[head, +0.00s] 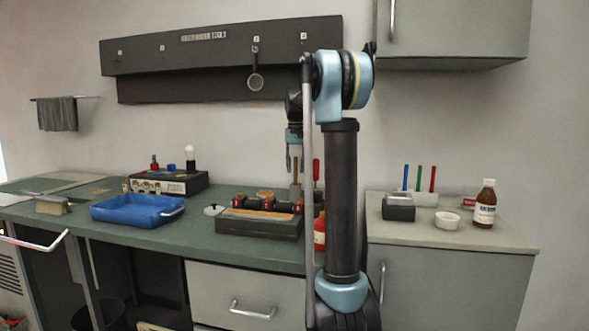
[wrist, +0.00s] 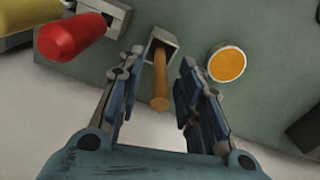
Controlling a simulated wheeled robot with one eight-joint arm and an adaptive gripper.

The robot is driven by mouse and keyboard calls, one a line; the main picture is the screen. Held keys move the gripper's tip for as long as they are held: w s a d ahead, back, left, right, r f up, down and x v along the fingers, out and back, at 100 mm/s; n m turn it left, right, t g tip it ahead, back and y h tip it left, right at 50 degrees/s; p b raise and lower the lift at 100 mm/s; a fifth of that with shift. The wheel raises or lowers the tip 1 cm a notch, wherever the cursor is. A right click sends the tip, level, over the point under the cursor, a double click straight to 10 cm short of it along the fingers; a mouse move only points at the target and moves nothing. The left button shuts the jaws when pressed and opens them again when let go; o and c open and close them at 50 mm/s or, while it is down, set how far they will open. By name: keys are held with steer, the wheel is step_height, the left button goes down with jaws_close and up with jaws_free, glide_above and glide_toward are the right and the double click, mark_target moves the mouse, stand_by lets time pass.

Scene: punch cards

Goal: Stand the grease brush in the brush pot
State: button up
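A wooden handle, likely the grease brush (wrist: 160,82), stands in a small square grey metal holder, likely the brush pot (wrist: 171,42), in the wrist view. Its lower end is hidden inside the holder. My gripper (wrist: 156,80) is open, with the handle's top between its fingers and a visible gap on both sides. In the head view my gripper (head: 291,157) points down over the back of the green bench, and the wooden handle (head: 296,172) shows just below it. The holder is hidden there behind my arm and the dark box.
A red handle (wrist: 72,37) rises close left of my gripper, and a round tin with an orange top (wrist: 227,65) sits to the right. A dark box with rollers (head: 258,224) and a blue tray (head: 138,209) are on the bench (head: 195,236). A red bottle (head: 320,233) stands by my arm.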

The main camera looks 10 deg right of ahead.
steer(key=shift+r, duration=0.1)
step_height(320, 180, up, 12)
steer(key=shift+f, duration=0.15)
stand_by(0.6)
stand_by(0.6)
